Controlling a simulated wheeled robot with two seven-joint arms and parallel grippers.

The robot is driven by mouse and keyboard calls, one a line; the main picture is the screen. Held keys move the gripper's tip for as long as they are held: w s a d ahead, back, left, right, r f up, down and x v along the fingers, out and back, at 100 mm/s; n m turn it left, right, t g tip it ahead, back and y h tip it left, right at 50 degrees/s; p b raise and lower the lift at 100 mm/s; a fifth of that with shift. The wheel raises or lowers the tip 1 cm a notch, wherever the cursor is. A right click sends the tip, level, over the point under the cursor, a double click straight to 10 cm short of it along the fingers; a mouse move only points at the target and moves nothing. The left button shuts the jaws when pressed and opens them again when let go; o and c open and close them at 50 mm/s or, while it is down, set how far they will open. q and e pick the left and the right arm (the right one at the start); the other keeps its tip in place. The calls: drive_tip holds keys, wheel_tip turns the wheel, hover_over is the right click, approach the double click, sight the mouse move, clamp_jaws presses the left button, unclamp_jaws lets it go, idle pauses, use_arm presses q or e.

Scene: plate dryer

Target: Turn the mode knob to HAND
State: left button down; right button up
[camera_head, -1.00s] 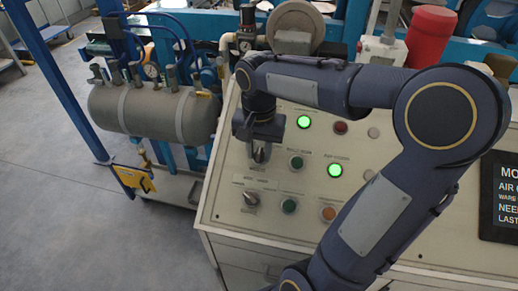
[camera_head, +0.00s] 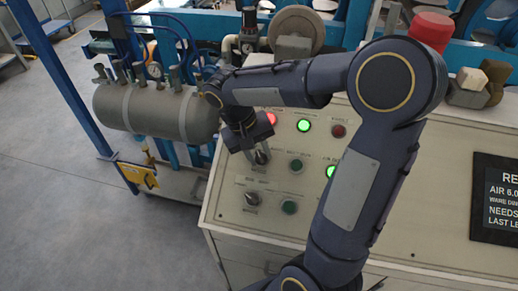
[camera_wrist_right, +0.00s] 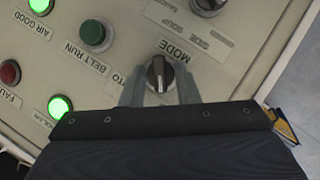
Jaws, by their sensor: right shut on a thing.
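The mode knob (camera_wrist_right: 159,73) is dark with a pale line across it. In the right wrist view it sits below the MODE label (camera_wrist_right: 172,48), with lettering ending in "TO" to its left. My right gripper (camera_wrist_right: 160,90) is shut on the knob, one finger on each side. In the head view the right gripper (camera_head: 257,156) reaches down onto the knob on the left part of the sloped control panel (camera_head: 420,185). The HAND marking is not readable; the gripper hides part of the area around the knob. My left gripper is not in view.
A second selector knob (camera_head: 252,198) is nearer the front edge. A green button (camera_head: 296,165), a lit red lamp (camera_head: 271,119) and a lit green lamp (camera_head: 303,125) are close to the gripper. A grey tank (camera_head: 155,110) stands left. A display (camera_head: 497,200) is right.

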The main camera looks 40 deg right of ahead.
drive_tip(key=shift+a+n+h, duration=0.1)
drive_tip(key=shift+n+h, duration=0.3)
drive_tip(key=shift+n, duration=0.4)
drive_tip(key=o, duration=0.6)
drive_tip(key=v, duration=0.7)
drive_tip(key=shift+w+a+r, duration=0.15)
drive_tip(key=shift+r, duration=0.2)
